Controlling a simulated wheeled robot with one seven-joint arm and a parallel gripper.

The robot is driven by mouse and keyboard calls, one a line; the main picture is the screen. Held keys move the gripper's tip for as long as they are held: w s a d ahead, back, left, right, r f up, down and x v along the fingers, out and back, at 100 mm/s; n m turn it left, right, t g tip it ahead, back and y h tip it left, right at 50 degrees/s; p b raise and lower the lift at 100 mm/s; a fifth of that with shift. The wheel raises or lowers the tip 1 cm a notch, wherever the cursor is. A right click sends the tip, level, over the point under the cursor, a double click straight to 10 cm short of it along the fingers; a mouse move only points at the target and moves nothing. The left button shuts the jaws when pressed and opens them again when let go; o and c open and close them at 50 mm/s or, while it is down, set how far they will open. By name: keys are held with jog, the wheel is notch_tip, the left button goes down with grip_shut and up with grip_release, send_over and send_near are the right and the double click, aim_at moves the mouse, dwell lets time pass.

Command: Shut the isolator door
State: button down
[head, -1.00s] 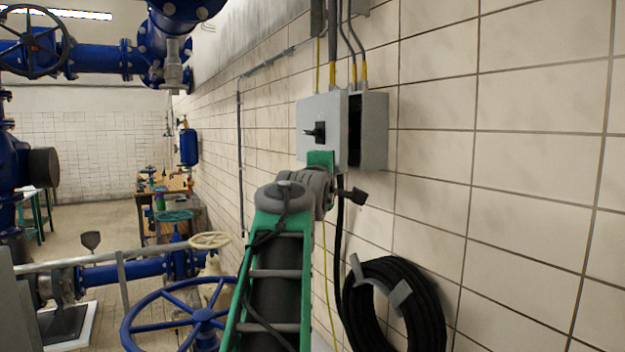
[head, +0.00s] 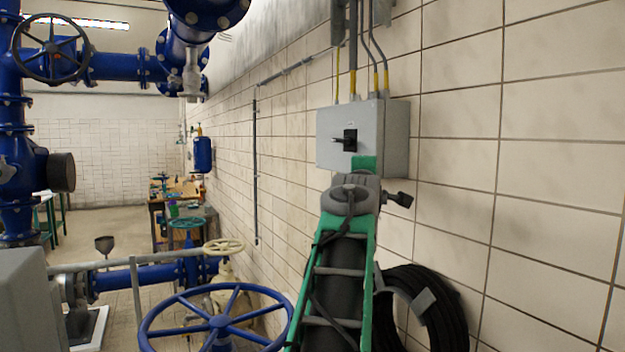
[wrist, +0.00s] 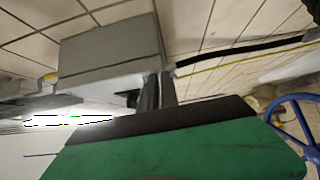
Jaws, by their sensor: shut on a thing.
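The isolator (head: 397,135) is a grey box on the tiled wall, right of centre in the head view. Its door (head: 330,130) has a black rotary handle (head: 347,140) and sits against the box front, with no gap that I can see. The door also shows in the wrist view (wrist: 85,88), with the box body (wrist: 110,50) behind it. My gripper (wrist: 158,90) is shut on the door near its lower edge. In the head view my green wrist part covers that corner, so the fingertips are hidden there.
A coiled black cable (head: 430,310) hangs on the wall below the isolator. A large blue handwheel (head: 218,322) stands close to the left of my arm. Conduits (head: 353,50) run up from the box. Blue pipework fills the left side.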

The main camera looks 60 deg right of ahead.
jog(key=s+d+b+v, duration=0.15)
jog(key=b+v, duration=0.45)
jog(key=v, duration=0.6)
jog(key=w+a+f+t+y, duration=0.1)
jog(key=w+a+f+y, duration=0.25)
jog(key=w+f, duration=0.45)
jog(key=w+a+f+t+y, duration=0.1)
jog(key=w+a+f+y, duration=0.25)
jog(key=w+f, duration=0.45)
jog(key=w+a+f+m+g+y, duration=0.1)
jog(key=w+a+f+y, duration=0.2)
jog(key=a+f, duration=0.8)
jog(key=w+a+f+m+y, duration=0.1)
jog(key=w+a+f+y, duration=0.15)
jog(key=a+f, duration=0.85)
jog(key=s+a+f+m+g+y, duration=0.1)
jog(key=s+a+f+g+y, duration=0.1)
jog(key=s+a+f, duration=0.3)
jog(key=s+a+f+m+g+y, duration=0.1)
jog(key=s+a+f, duration=0.3)
jog(key=a+f, duration=0.8)
jog(key=shift+s+g+y, duration=0.35)
jog(key=shift+g+y, duration=0.25)
jog(key=shift+y, duration=0.05)
